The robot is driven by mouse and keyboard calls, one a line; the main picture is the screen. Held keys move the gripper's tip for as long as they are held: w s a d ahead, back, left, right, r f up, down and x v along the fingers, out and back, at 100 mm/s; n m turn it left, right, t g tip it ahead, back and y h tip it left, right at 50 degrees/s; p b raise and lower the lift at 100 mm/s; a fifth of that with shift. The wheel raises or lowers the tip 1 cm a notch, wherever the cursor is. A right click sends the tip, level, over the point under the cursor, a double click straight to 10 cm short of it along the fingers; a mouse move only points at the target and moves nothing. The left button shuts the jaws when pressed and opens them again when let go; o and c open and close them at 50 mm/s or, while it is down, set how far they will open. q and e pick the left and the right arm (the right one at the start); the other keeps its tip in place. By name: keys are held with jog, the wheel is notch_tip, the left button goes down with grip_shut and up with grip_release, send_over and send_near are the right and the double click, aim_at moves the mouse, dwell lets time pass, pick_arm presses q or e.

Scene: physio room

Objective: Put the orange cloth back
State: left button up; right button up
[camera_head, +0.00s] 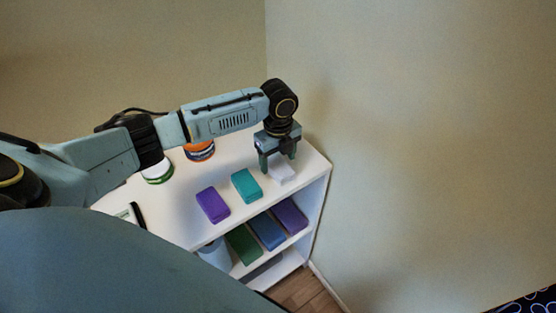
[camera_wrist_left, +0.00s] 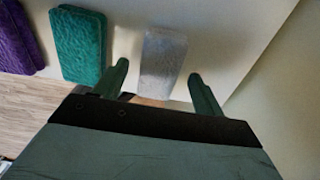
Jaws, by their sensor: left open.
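I cannot make out an orange cloth in either view. My left gripper (camera_head: 278,163) points down over the top of the white shelf unit, near its right end. It is open. A pale grey block-like piece (camera_head: 283,174) lies at its fingertips. In the left wrist view the open fingers (camera_wrist_left: 158,70) stand on either side of the grey piece (camera_wrist_left: 163,60), with gaps to it. Whether it is a folded cloth or a block I cannot tell. My right gripper is not in view.
A teal piece (camera_head: 246,185) and a purple piece (camera_head: 213,205) lie left of the grey one. Green (camera_head: 243,244), blue (camera_head: 267,231) and purple (camera_head: 290,215) pieces lie on the shelf below. An orange-banded container (camera_head: 200,151) and a white-green one (camera_head: 158,172) stand behind. A wall borders the right.

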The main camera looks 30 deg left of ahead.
aim_at(278, 164)
pick_arm(q)
notch_tip(278, 164, up, 11)
jog(key=shift+p, duration=0.45)
